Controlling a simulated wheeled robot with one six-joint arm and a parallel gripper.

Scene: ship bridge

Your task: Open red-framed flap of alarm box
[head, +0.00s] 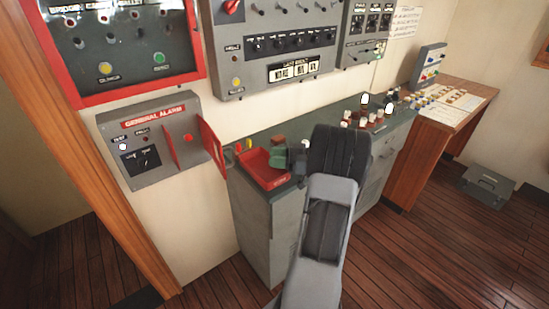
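The grey alarm box (150,170), labelled "GENERAL ALARM", is mounted on the wall at left. On its right half, a red panel (212,146) stands out from the box near its right edge. A second narrow red panel (170,147) projects further left. Between them a small red button (187,137) shows on the grey face. I cannot tell exactly how the flap is hinged. My gripper (298,162) is at the end of my arm, over the console, right of the box and apart from it. Its fingers are small, dark and partly hidden by my arm.
Below and right of the box, a grey console (262,215) carries a red tray (262,172) with a green object (278,157) by my gripper. Larger wall panels hang above. A wooden desk (455,105) stands at right. The wooden floor (430,250) is mostly clear at front right.

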